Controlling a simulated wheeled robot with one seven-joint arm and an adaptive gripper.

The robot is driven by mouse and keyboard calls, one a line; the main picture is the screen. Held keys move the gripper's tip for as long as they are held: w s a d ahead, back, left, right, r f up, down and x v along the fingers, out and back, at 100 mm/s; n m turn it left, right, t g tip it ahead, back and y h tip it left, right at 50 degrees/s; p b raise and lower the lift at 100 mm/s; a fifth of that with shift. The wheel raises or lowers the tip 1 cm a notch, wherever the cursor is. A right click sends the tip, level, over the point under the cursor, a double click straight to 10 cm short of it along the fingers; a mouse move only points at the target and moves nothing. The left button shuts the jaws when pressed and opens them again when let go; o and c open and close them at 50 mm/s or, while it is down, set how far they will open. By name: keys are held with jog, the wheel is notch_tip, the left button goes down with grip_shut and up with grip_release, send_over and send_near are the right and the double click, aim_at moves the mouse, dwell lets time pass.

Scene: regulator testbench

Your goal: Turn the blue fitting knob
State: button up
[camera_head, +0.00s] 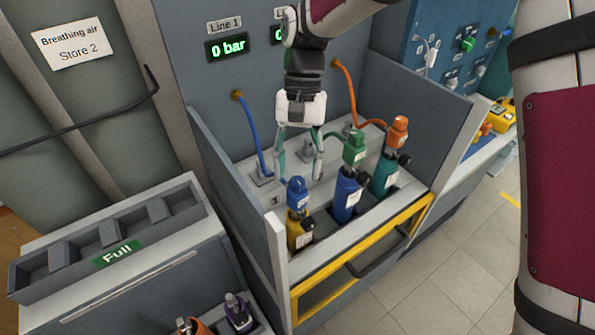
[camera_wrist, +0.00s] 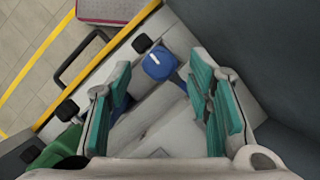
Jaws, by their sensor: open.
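The blue fitting knob (camera_head: 297,190) sits on top of a yellow cylinder (camera_head: 299,232), the leftmost in the bench tray. In the wrist view the blue knob (camera_wrist: 158,63) is a round cap with a white mark, ahead of the fingers and between their lines. My gripper (camera_head: 299,174) is open with teal finger pads and points down, close behind the blue knob in the head view. In the wrist view my gripper (camera_wrist: 163,90) has nothing between its pads. Contact with the knob cannot be told.
A green fitting (camera_head: 355,147) on a blue cylinder (camera_head: 347,193) and an orange fitting (camera_head: 398,132) on a teal cylinder (camera_head: 384,175) stand to the right. A blue hose (camera_head: 251,134) runs down the back panel at left. Grey side walls and a yellow-framed front (camera_head: 365,251) enclose the tray.

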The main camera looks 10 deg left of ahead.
jog(key=v, duration=0.9)
jog(key=shift+r, duration=0.4)
jog(key=shift+w, duration=0.1)
notch_tip(320, 180, up, 3)
jog(key=t+p, duration=0.5)
jog(key=p, duration=0.2)
send_over(296, 181)
notch_tip(296, 181, down, 14)
jog(key=shift+w+d+f+p, duration=0.1)
jog(key=shift+p, duration=0.45)
grip_shut()
